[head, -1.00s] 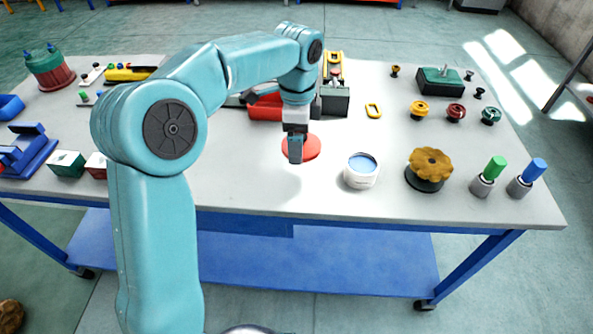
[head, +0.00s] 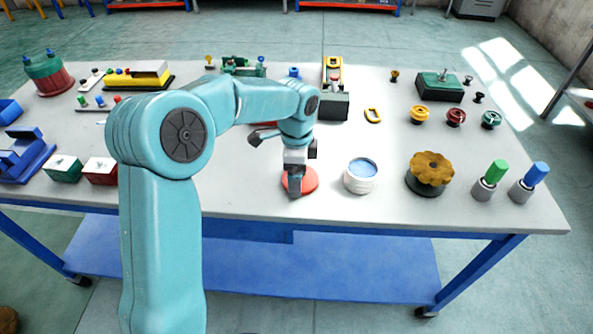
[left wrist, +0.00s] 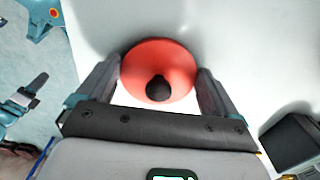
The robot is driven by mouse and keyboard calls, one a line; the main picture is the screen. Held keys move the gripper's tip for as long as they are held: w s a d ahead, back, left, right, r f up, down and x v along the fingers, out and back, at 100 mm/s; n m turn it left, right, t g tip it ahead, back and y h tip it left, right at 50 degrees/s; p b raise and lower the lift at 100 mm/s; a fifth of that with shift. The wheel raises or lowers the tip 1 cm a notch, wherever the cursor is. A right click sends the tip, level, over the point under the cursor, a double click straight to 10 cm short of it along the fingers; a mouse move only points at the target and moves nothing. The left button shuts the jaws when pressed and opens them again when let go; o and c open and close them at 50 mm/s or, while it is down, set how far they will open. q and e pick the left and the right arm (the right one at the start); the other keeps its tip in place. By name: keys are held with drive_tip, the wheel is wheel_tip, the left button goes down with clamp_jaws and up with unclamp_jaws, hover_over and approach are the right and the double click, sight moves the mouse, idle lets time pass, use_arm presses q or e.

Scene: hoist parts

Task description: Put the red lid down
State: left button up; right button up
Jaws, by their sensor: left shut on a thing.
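The red lid (head: 310,181) is a flat red disc with a black knob. In the left wrist view the lid (left wrist: 178,56) lies between the two fingers of my left gripper (left wrist: 163,80), with its black knob facing the camera. In the head view my left gripper (head: 294,185) points down and is shut on the lid, low over the table or at its surface; I cannot tell whether the lid touches it. The gripper hides part of the lid. My right gripper is not in view.
A white jar with a blue top (head: 361,176) stands close to the right of the lid. A brown knobbed wheel (head: 431,170) is further right. The table (head: 240,195) is clear to the left and in front of the lid. Green and red boxes (head: 64,169) stand at the left.

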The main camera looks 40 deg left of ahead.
use_arm(q)
drive_tip(key=o, duration=0.7)
drive_tip(key=shift+r, duration=0.25)
wheel_tip(320, 180, up, 12)
drive_tip(key=shift+f+p, duration=0.1)
drive_tip(key=shift+p, duration=0.8)
